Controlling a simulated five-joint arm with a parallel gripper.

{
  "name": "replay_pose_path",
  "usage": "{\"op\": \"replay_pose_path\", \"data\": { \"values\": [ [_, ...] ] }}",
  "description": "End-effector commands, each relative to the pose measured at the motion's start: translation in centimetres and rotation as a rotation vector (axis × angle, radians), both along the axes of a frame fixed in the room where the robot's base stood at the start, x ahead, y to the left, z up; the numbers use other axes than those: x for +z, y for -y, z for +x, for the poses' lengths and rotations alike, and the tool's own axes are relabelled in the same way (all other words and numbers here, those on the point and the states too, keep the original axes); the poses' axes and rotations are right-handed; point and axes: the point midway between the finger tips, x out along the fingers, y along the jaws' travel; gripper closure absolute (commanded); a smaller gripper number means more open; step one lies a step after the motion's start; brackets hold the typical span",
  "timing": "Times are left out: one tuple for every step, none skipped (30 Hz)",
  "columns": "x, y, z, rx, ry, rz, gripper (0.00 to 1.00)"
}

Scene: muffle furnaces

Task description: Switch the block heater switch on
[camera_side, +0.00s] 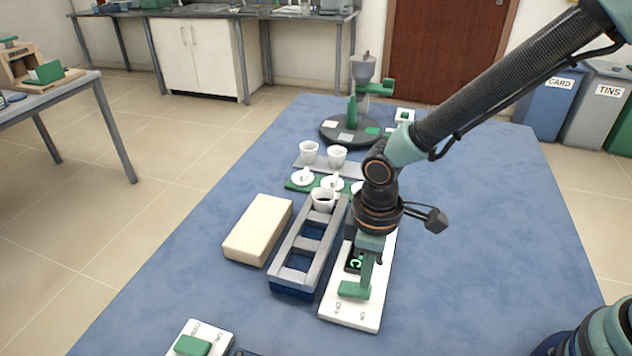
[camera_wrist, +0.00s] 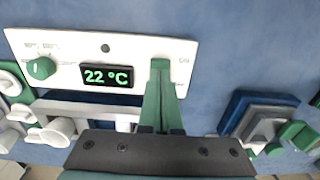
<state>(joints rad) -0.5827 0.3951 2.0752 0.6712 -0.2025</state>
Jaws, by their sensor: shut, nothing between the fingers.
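A white control panel (camera_side: 345,315) lies on the blue table. It has OFF and ON marks at its near end and a green switch (camera_side: 353,290) beside them. In the wrist view the panel (camera_wrist: 60,43) shows a green knob (camera_wrist: 41,68) and a dark display (camera_wrist: 107,76) reading 22 °C. My gripper (camera_side: 366,284) is shut and empty, pointing down at the switch end. In the wrist view my gripper (camera_wrist: 160,78) overlaps the switch and hides most of it. I cannot tell whether the fingers touch it or which way it is tipped.
A grey and blue rack (camera_side: 292,276) with a white cup (camera_side: 323,199) stands left of the panel, beside a cream block (camera_side: 257,230). Another switch plate (camera_side: 212,330) lies front left. Table to the right is clear.

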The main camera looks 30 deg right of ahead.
Motion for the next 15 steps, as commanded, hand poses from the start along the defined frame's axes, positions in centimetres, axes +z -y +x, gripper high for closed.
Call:
{"op": "replay_pose_path", "data": {
  "values": [
    [-0.08, 0.01, -0.01, 0.0, -0.001, -0.001, 1.0],
    [-0.13, 0.01, -0.01, 0.0, -0.001, -0.001, 1.0],
    [-0.19, 0.01, -0.01, 0.0, -0.001, -0.001, 1.0],
    [-0.23, 0.01, -0.01, 0.0, -0.001, -0.001, 1.0],
    [-0.27, 0.01, -0.01, 0.0, -0.001, -0.001, 1.0],
    [-0.33, 0.0, 0.0, 0.0, -0.001, -0.001, 1.0],
    [-0.37, 0.0, 0.0, 0.0, -0.001, -0.001, 1.0],
    [-0.41, -0.01, 0.01, 0.0, 0.0, 0.0, 1.0],
    [-0.47, -0.01, 0.01, 0.0, 0.0, 0.0, 1.0],
    [-0.51, -0.01, 0.01, 0.0, 0.0, 0.0, 1.0],
    [-0.54, -0.01, 0.01, 0.0, 0.0, 0.0, 1.0],
    [-0.59, -0.01, 0.01, 0.0, 0.0, 0.0, 1.0],
    [-0.63, -0.01, 0.01, 0.0, 0.0, 0.0, 1.0],
    [-0.67, -0.01, 0.01, 0.0, 0.0, 0.0, 1.0],
    [-0.72, -0.01, 0.01, 0.0, 0.0, 0.0, 1.0]
  ]
}}
